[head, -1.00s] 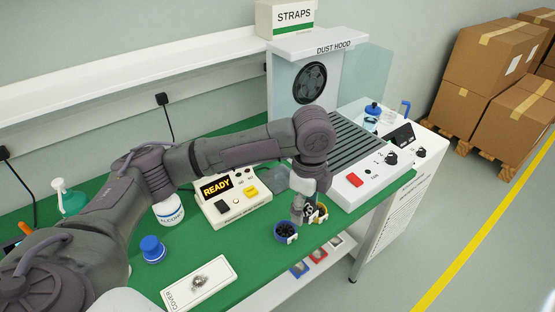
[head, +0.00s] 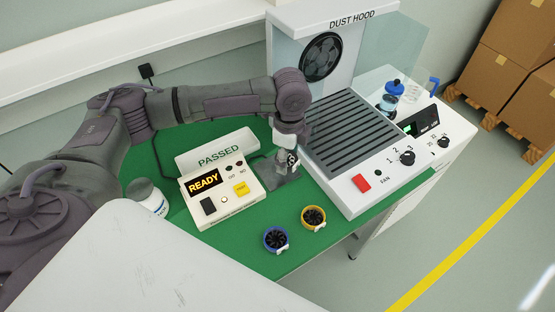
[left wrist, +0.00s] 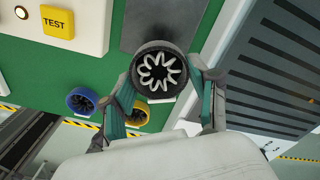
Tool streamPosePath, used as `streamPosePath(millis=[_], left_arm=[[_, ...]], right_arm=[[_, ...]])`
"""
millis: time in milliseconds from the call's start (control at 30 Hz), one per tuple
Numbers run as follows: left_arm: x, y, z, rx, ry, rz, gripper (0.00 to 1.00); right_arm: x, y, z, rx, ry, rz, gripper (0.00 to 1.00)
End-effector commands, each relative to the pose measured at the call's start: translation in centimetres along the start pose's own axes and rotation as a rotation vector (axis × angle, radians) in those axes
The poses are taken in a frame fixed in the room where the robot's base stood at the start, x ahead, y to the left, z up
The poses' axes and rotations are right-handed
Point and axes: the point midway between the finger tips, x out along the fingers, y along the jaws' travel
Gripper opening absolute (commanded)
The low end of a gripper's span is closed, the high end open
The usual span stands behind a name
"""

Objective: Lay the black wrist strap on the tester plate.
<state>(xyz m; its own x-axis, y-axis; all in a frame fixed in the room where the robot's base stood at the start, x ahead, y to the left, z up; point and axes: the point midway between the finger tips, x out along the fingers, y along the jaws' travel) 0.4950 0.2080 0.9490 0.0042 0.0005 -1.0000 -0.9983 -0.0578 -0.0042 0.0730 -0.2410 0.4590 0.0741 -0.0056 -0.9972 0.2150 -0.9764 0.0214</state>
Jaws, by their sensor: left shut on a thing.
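The black wrist strap (left wrist: 158,69) is a round coil with a white tag, held between the two fingers of my left gripper (left wrist: 163,86) in the left wrist view. In the head view, my left gripper (head: 290,149) points down by the tester plate, with the strap (head: 293,158) partly hidden at its fingertips. The grey tester plate (head: 286,177) lies right of the tester (head: 221,194), whose display reads READY. The plate also shows beyond the strap in the left wrist view (left wrist: 160,20). I cannot tell whether the strap touches the plate. My right gripper is not in view.
A blue coiled strap (head: 276,239) and a yellow one (head: 314,217) lie near the green bench's front edge. The dust hood's slotted base (head: 350,135) stands close on the right.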

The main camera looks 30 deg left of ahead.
Motion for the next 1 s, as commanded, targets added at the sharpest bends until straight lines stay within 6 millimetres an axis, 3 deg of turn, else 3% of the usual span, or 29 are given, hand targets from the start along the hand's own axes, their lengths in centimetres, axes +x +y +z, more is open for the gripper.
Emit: streamPosePath(millis=[100, 233, 600, 967, 1000], left_arm=[[1.1, -0.6, 2.1, -0.003, -0.001, 0.000, 0.28], [1.9, -0.8, 3.1, 0.001, 0.000, 0.000, 0.28], [5.9, -0.9, 3.2, 0.002, 0.000, 0.000, 0.28], [6.3, -0.9, 3.2, 0.002, 0.000, -0.001, 0.28], [6.3, -0.9, 3.2, 0.002, 0.000, -0.001, 0.64]], right_arm=[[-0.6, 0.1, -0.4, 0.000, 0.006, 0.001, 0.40], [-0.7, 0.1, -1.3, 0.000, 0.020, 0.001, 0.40], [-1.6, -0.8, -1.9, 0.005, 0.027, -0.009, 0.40], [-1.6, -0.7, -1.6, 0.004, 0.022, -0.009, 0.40], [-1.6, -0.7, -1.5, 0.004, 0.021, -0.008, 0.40]])
